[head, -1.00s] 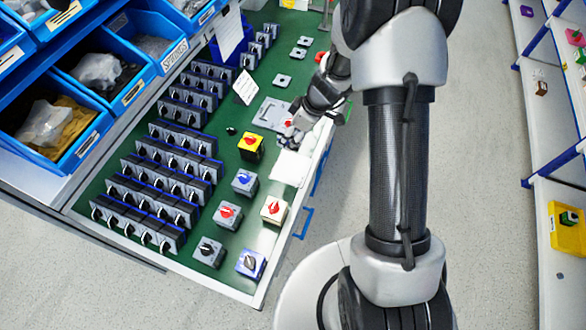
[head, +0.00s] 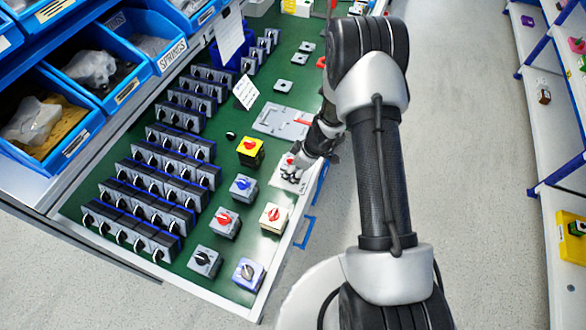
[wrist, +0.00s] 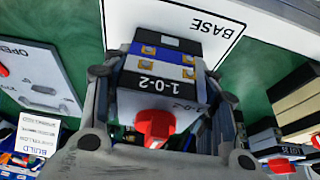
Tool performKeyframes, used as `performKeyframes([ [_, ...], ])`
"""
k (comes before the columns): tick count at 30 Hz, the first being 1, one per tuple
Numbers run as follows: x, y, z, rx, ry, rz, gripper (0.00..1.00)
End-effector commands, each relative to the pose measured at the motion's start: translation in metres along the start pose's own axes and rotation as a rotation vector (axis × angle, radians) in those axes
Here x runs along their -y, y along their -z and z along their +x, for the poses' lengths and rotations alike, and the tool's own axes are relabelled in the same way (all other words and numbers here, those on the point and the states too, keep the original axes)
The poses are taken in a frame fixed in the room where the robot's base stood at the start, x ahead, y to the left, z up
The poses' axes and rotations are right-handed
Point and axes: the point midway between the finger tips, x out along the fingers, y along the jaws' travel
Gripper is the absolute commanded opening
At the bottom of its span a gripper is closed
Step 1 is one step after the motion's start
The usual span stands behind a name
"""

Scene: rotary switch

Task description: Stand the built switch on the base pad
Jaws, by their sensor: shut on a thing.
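The built switch (wrist: 165,82) has a red knob, a 1-0-2 label, a blue band and brass terminals. My gripper (wrist: 165,95) is shut on it, with a finger on each side in the wrist view. The white base pad (wrist: 200,20), marked BASE, lies behind and below the switch there. In the head view my gripper (head: 302,165) is over the pad (head: 280,180) near the bench's right edge. The switch is partly hidden there by the gripper. I cannot tell whether its underside touches the pad.
A grey fixture plate (head: 278,121) with a red handle lies just beyond the pad. A yellow switch with a red knob (head: 250,151) and several other finished switches stand left and nearer. Rows of dark switch blocks (head: 150,190) fill the left side.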

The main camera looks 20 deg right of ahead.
Motion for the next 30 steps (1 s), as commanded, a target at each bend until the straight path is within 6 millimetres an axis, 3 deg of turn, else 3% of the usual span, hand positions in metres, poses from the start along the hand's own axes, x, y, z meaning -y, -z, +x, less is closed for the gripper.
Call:
performKeyframes([
  [11,-0.0009,-0.0003,0.0020,-0.001,-0.002,0.000,0.27],
  [12,-0.0005,-0.0007,0.0022,0.000,-0.001,0.000,0.54],
  [21,-0.0005,-0.0002,0.0011,0.000,-0.001,0.000,0.73],
  [30,-0.0005,-0.0002,0.0010,0.000,-0.001,0.000,0.73],
])
